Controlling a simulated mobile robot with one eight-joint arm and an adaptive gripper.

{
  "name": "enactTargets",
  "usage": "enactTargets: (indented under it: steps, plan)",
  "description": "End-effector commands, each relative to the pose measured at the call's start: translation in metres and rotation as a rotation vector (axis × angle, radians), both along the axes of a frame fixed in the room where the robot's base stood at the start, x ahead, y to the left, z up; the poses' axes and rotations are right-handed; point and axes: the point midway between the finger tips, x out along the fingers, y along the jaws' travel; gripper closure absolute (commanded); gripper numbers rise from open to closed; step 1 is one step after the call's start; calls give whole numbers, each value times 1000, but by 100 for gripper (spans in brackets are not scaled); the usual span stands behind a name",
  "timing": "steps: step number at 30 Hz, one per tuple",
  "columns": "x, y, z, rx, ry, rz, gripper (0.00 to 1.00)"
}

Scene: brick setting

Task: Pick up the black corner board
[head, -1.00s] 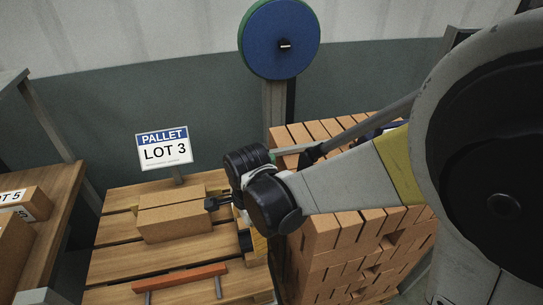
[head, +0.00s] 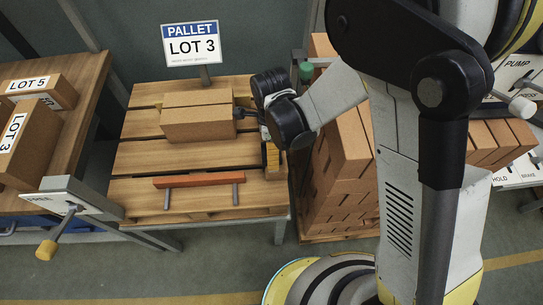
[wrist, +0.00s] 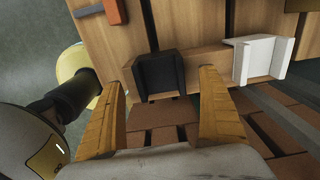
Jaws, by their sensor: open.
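The black corner board (wrist: 160,76) sits at the edge of the wooden pallet top in the wrist view. My gripper (wrist: 161,84) is open, with one orange-yellow finger to each side of the board and the tips around its level. I cannot tell whether the fingers touch it. A white corner board (wrist: 262,60) sits on the same edge, to the right of the right finger. In the head view my gripper (head: 271,155) points down at the pallet's right edge, and I cannot make out the black board there.
Brown bricks (head: 197,122) lie on the pallet (head: 140,157) by the LOT 3 sign (head: 191,45). A tall brick stack (head: 343,165) stands close to my gripper's right. Boxes (head: 22,145) rest on the left table.

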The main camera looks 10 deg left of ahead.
Motion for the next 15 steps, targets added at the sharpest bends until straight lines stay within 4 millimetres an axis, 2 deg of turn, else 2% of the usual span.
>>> enactTargets:
  steps: [1,3,10,15]
  plan:
    - [0,0,-12,0,0,0,12]
    - [0,0,-19,0,0,0,12]
    - [0,0,-18,0,0,0,12]
    - [0,0,-18,0,0,0,63]
